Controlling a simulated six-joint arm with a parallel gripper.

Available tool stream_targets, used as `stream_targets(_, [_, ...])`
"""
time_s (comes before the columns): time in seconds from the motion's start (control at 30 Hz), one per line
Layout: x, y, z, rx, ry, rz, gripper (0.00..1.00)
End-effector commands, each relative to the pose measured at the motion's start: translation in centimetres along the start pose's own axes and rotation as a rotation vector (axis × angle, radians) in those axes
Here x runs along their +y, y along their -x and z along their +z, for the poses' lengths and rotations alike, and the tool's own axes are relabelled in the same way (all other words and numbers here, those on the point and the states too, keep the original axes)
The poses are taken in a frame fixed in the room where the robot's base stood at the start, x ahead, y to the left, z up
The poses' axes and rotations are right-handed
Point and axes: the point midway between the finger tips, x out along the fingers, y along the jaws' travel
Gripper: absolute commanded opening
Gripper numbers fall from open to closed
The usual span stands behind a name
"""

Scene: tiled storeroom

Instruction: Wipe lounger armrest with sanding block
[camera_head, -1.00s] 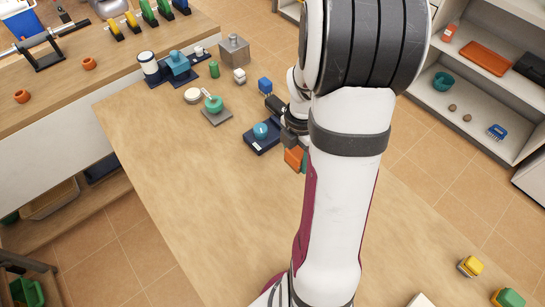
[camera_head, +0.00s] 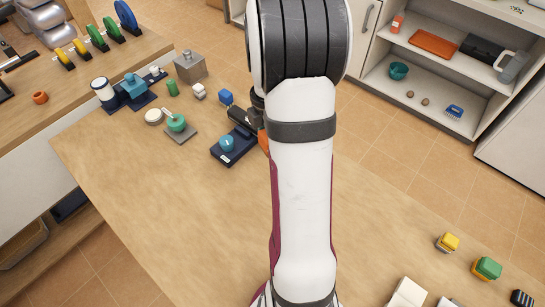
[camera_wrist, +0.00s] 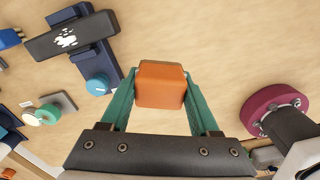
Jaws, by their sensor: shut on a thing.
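My gripper (camera_wrist: 160,88) has its two teal fingers shut on an orange block (camera_wrist: 160,84), which I take to be the sanding block. In the head view only an edge of the orange block (camera_head: 263,141) shows beside my arm. The small dark blue lounger (camera_head: 236,149) is left of it on the table. The lounger's black armrest (camera_wrist: 90,35) carries a white smudge in the wrist view. A blue round piece (camera_wrist: 98,85) is on the lounger. The block is apart from the armrest, to its lower right in the wrist view.
A green round thing on a grey plate (camera_head: 181,133), a white disc (camera_head: 153,116), a blue block (camera_head: 225,97) and a metal box (camera_head: 188,66) stand near the lounger. Yellow and green blocks (camera_head: 487,268) are at the right. The table's middle (camera_head: 170,205) is clear.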

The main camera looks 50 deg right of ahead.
Motion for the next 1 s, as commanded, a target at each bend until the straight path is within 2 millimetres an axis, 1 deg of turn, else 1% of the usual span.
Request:
stream_targets(0.03, [1.8,0.2,0.5,-0.001,-0.108,0.002,0.18])
stream_targets(0.17, [6.7,1.1,1.8,-0.002,-0.495,-0.001,0.18])
stream_targets(0.2, [8.1,1.3,2.0,-0.002,-0.62,-0.002,0.18])
stream_targets(0.3, [11.0,1.9,2.6,-0.001,-0.903,-0.001,0.18])
stream_targets(0.4, [12.8,2.3,2.8,0.002,-1.098,-0.001,0.18])
stream_targets(0.5, [13.6,2.5,2.9,0.003,-1.196,0.001,0.18])
stream_targets(0.67, [13.8,2.2,2.9,0.003,-1.221,0.001,0.18])
stream_targets(0.77, [13.8,1.6,2.9,0.004,-1.219,-0.001,0.18])
stream_targets(1.0, [13.8,-0.4,2.9,0.003,-1.218,0.0,0.18])
